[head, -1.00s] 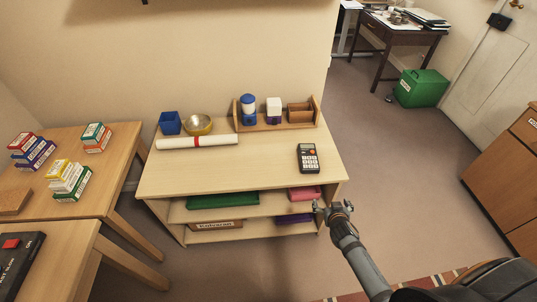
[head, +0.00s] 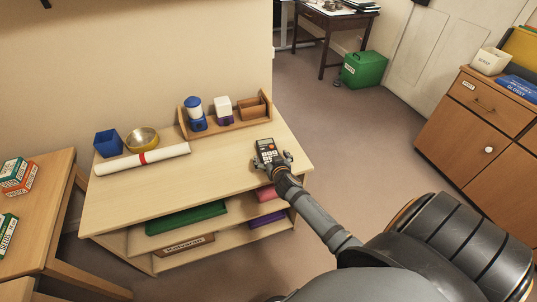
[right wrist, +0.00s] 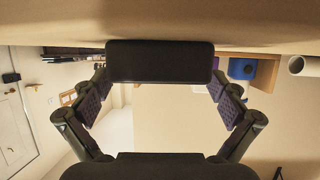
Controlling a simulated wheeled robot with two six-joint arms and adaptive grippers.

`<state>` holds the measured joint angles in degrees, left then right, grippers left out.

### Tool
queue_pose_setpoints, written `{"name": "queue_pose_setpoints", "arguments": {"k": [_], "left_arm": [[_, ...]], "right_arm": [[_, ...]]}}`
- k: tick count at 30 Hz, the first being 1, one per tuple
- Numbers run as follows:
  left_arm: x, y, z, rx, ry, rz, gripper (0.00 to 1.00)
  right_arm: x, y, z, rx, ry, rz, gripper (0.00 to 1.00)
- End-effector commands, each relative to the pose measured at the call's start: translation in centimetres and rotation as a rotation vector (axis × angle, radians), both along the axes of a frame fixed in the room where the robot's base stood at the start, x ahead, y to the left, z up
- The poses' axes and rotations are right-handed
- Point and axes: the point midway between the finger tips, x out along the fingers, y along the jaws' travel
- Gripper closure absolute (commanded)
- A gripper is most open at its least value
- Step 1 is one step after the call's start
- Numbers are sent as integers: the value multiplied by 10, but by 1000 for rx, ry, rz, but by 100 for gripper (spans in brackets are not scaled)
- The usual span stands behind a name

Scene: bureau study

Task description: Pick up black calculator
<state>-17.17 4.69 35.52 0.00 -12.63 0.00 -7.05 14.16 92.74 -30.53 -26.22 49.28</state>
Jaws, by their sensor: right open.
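The black calculator (head: 266,148) lies on the top of the low wooden shelf unit (head: 130,196), near its right end. My right gripper (head: 272,163) is open at the near end of the calculator, one finger towards each side. In the right wrist view, the calculator's dark end (right wrist: 160,62) shows ahead between the two spread fingers (right wrist: 160,98). Whether either pad touches it I cannot tell. My left gripper is not in view.
A wooden rack (head: 226,124) with containers stands behind the calculator. A white paper roll (head: 120,163), a blue cup (head: 108,142) and a gold bowl (head: 142,139) are at left. The shelf top in front of the roll is clear. A wooden cabinet (head: 470,125) stands at right.

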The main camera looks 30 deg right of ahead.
Motion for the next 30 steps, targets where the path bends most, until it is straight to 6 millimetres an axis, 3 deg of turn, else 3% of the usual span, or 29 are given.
{"name": "queue_pose_setpoints", "arguments": {"k": [6, 14, 27, 30], "left_arm": [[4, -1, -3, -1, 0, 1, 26], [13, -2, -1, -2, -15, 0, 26], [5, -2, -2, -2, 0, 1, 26], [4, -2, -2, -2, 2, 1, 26]], "right_arm": [[29, -11, -13, 1, 1, -1, 3], [31, -11, -14, 0, 1, 0, 4], [31, -11, -13, 0, 1, 0, 64], [31, -11, -13, 0, -1, 1, 67]]}}
